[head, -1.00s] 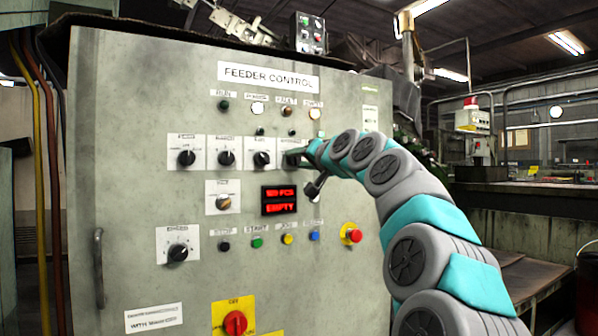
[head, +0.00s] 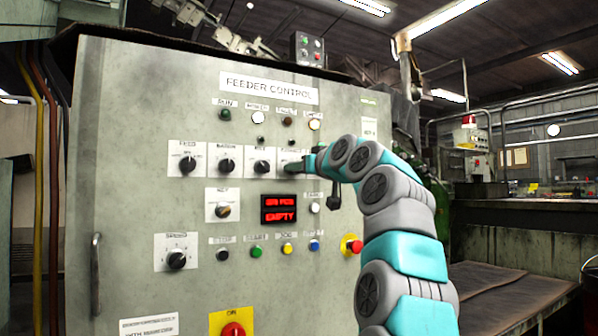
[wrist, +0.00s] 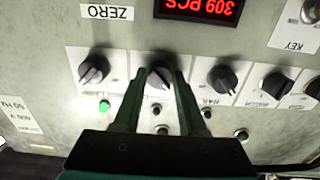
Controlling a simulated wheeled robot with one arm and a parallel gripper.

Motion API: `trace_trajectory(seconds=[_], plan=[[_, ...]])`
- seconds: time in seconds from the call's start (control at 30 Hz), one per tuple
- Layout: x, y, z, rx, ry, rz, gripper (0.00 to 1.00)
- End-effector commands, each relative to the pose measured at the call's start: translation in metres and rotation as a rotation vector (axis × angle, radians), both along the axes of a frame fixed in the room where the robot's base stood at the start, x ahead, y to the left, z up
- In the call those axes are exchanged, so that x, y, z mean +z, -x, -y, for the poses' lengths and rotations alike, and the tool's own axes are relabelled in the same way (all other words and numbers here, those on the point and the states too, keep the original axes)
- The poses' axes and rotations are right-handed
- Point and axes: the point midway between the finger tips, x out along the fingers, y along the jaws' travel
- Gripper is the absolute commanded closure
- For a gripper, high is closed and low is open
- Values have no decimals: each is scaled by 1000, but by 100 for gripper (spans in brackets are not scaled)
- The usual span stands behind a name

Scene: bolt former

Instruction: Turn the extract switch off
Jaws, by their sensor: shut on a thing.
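My gripper (head: 306,164) is at the fourth switch of the top switch row on the grey feeder control cabinet (head: 130,110). In the wrist view, which shows the panel upside down, the fingers (wrist: 162,78) stand either side of that switch's black knob (wrist: 158,75) and are shut on it. Its label cannot be read, so I cannot tell from it whether this is the extract switch. Another black knob (wrist: 94,70) is to its left in the wrist view, beside a lit green lamp (wrist: 104,106); my arm hides this knob in the head view.
Three more switches, including the feed switch (head: 187,166), lie left of my gripper. Below are the red display (head: 279,209), push buttons, a red emergency stop (head: 353,246) and a red main switch (head: 233,329). A cabinet handle (head: 97,273) sticks out at the left.

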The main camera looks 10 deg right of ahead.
Motion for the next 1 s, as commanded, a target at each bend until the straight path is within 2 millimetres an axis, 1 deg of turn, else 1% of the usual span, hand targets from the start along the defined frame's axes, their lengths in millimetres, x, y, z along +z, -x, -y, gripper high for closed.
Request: trace_trajectory(seconds=[0.53,0.57,0.8,1.0], plan=[[1,1,0,0,20,10,100],[1,1,0,0,19,9,56],[1,0,0,0,20,7,29],[0,0,0,0,19,7,29]])
